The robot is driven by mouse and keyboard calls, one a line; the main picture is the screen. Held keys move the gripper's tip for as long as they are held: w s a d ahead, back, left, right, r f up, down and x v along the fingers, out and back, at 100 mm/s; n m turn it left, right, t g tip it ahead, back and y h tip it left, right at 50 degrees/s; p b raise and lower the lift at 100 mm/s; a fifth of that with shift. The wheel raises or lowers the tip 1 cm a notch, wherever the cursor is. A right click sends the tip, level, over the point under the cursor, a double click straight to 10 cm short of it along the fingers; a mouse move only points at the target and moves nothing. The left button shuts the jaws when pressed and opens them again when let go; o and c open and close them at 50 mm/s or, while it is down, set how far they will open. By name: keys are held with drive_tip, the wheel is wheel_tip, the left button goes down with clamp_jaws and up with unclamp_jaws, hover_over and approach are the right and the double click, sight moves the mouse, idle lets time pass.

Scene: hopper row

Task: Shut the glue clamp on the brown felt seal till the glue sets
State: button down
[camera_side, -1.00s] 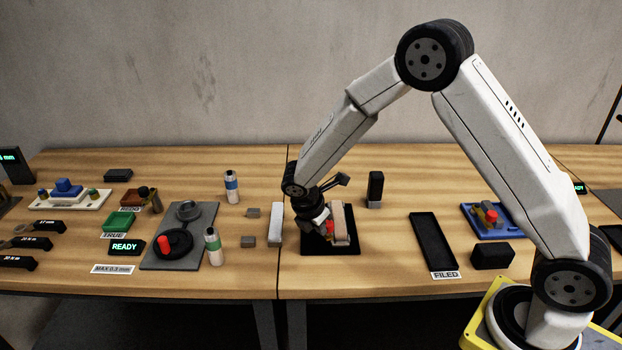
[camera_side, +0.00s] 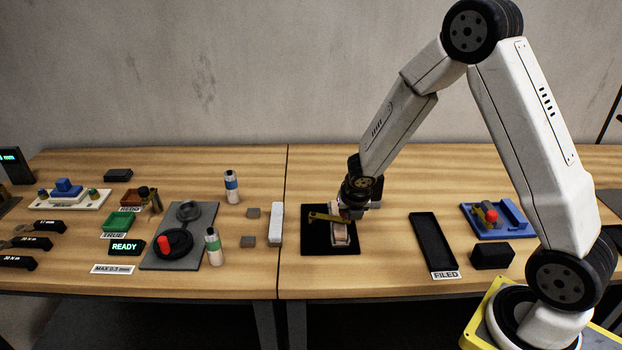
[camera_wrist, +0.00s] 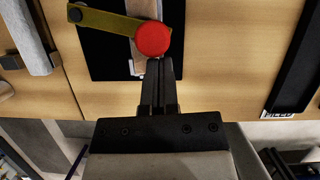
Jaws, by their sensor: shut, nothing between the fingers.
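The glue clamp shows as a brass-coloured bar (camera_side: 325,217) across the black mat; in the wrist view its bar (camera_wrist: 105,20) runs from a dark pivot at left to a red knob (camera_wrist: 152,39). The bar's knob end lies over a pale brown strip (camera_wrist: 144,9), which looks like the felt seal on a pale block (camera_side: 340,236). My gripper (camera_wrist: 160,62) is shut and empty, its fingertips at the near edge of the red knob; contact is unclear. In the side view my gripper (camera_side: 352,212) hides the knob.
The black mat (camera_side: 313,245) lies under the clamp. A pale bar (camera_side: 276,224) stands to its left, and a black tray labelled FILED (camera_side: 434,245) to its right. A blue fixture (camera_side: 515,232) is farther right. Bare wood lies between mat and tray.

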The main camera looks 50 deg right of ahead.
drive_tip(key=shift+w+d, duration=0.25)
drive_tip(key=shift+d, duration=0.35)
drive_tip(key=shift+w+d, duration=0.2)
drive_tip(key=shift+d, duration=0.35)
drive_tip(key=shift+s+a, duration=0.4)
drive_tip(key=shift+s, duration=0.35)
drive_tip(key=shift+s+a, duration=0.4)
drive_tip(key=shift+s, duration=0.35)
drive_tip(key=shift+s+a+r, duration=0.15)
drive_tip(key=shift+s, duration=0.15)
drive_tip(key=v, duration=0.9)
drive_tip(key=shift+s+d+r, duration=0.2)
drive_tip(key=shift+s+r, duration=0.1)
drive_tip(key=shift+r, duration=0.05)
drive_tip(key=c, duration=1.3)
unclamp_jaws()
